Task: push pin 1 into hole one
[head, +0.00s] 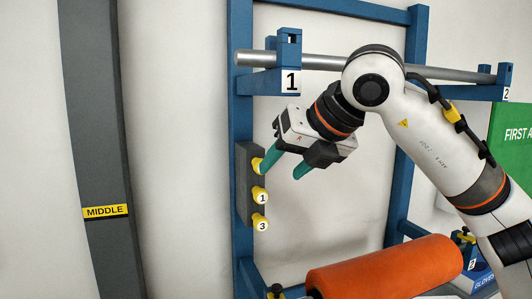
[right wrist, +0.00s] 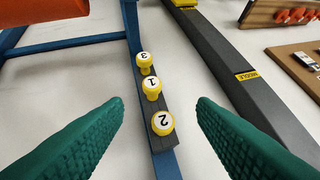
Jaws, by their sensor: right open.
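Pin 1 (head: 261,196) is a yellow knob with a white face marked 1, the middle of three pins in a dark grey holder (head: 245,205). In the right wrist view, pin 1 (right wrist: 152,86) sits between pin 2 (right wrist: 162,122) and pin 3 (right wrist: 145,60). My right gripper (head: 279,169) is open and empty, its teal fingers spread at the holder. In the head view one fingertip is beside the top pin and partly covers it. The bracket marked 1 (head: 290,82) is above, with a blue upright (head: 289,40); I cannot clearly see hole one. My left gripper is not in view.
A grey bar (head: 330,62) crosses the blue frame (head: 240,120) to a bracket marked 2 (head: 506,92). An orange roll (head: 385,266) lies low in front. A dark post marked MIDDLE (head: 95,150) stands left. Bare wall shows between post and frame.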

